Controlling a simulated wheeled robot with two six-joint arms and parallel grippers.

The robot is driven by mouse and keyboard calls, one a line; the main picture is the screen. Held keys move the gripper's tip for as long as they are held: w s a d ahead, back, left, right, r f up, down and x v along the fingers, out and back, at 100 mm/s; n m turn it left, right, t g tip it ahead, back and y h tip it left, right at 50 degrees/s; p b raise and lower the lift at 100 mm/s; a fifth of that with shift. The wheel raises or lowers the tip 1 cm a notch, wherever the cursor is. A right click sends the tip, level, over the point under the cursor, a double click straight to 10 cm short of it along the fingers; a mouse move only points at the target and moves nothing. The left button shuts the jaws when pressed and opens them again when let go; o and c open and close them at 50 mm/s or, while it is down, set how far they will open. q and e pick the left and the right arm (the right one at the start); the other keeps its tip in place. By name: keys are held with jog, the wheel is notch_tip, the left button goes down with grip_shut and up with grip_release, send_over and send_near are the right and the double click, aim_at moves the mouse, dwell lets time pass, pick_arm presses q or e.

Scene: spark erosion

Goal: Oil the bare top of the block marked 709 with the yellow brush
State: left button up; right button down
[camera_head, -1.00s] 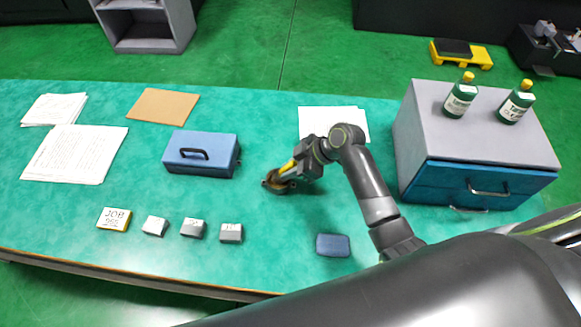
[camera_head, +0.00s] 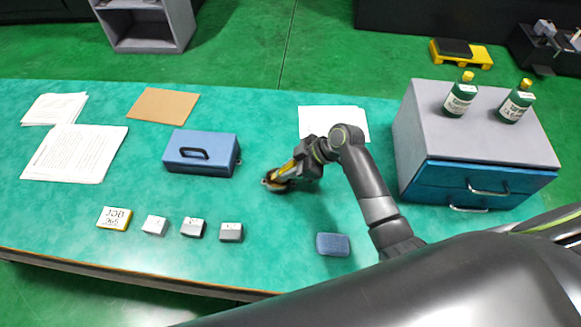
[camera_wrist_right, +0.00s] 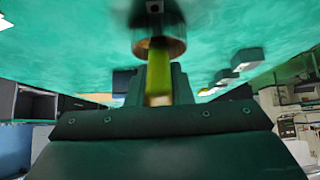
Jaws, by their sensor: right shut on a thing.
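My right gripper (camera_head: 301,163) is shut on the yellow brush (camera_head: 286,170), low over the middle of the table. The brush slants down to the left into or over a small round brown dish (camera_head: 272,184); its bristles are hidden. In the right wrist view, the yellow handle (camera_wrist_right: 158,72) stands between my fingers, with the dish (camera_wrist_right: 160,47) beyond it. Three small grey blocks stand in a row near the front edge: left (camera_head: 154,225), middle (camera_head: 192,228) and right (camera_head: 231,232). Their marks are too small to read. My left gripper is out of view.
A card marked JOB (camera_head: 114,218) lies left of the blocks. A blue box (camera_head: 200,153) with a black handle stands behind them. A blue pad (camera_head: 333,244) lies front right. A drawer cabinet (camera_head: 480,135) bears two green bottles. The table between dish and blocks is clear.

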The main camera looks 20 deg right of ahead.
dwell(0.3)
notch_tip(320, 180, up, 7)
jog(key=p, duration=0.6)
jog(key=shift+p, duration=0.35)
dwell(0.4)
jog(key=shift+w+d+r+b, duration=0.1)
jog(key=shift+d+r+b, duration=0.2)
jog(key=shift+d, duration=0.05)
jog(key=s+d+r+m+b, duration=0.1)
jog(key=s+d+r+b, duration=0.1)
jog(key=s+r, duration=0.3)
jog(key=s+d+r+m+t+h+b, duration=0.1)
jog(key=s+d+r+b, duration=0.2)
jog(key=r, duration=0.6)
jog(key=shift+s+d+m+t+b, duration=0.2)
jog(key=shift+s+m+t+b, duration=0.1)
jog(key=shift+s+b, duration=0.55)
